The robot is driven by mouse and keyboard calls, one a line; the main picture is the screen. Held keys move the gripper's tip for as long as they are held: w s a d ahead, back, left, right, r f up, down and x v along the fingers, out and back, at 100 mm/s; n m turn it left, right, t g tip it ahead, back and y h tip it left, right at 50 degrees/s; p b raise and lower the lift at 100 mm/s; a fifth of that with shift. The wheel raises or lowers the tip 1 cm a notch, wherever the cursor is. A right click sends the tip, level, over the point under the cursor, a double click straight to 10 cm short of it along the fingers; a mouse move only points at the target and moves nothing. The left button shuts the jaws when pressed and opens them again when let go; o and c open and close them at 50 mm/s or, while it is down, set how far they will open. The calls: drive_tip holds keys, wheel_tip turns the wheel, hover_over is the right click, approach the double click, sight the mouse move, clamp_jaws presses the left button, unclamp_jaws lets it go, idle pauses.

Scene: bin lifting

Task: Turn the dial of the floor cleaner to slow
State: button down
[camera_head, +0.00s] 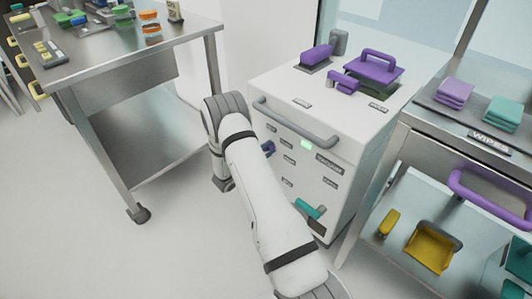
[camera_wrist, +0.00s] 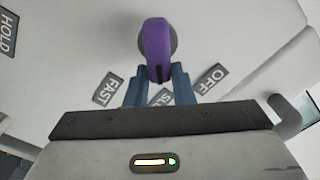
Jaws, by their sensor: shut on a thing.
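The floor cleaner (camera_head: 345,125) is a white cabinet right of centre in the head view, with a grey handle and several grey labels on its front. In the wrist view its purple dial (camera_wrist: 157,38) sits on a grey round base. My gripper (camera_wrist: 158,72) is shut on the dial's lower end, one finger on each side. The dark mark on the dial points down, towards the SLOW label (camera_wrist: 160,97), which is partly hidden between the fingers. The FAST label (camera_wrist: 108,88) is on the left and the OFF label (camera_wrist: 211,79) on the right.
A HOLD label (camera_wrist: 8,30) shows at the wrist view's left edge. A teal lever (camera_head: 309,209) sits low on the cleaner's front. A steel table (camera_head: 180,38) stands left, a wipes cart (camera_head: 450,128) right. Floor between table and cleaner is partly clear.

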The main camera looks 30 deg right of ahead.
drive_tip(key=shift+s+d, duration=0.15)
drive_tip(key=shift+d, duration=0.05)
idle(0.4)
drive_tip(key=c, duration=1.2)
unclamp_jaws()
drive_tip(key=shift+a, duration=0.1)
drive_tip(key=shift+c, duration=0.2)
drive_tip(key=p+v, duration=0.1)
drive_tip(key=v, duration=0.6)
drive_tip(key=shift+a, duration=0.35)
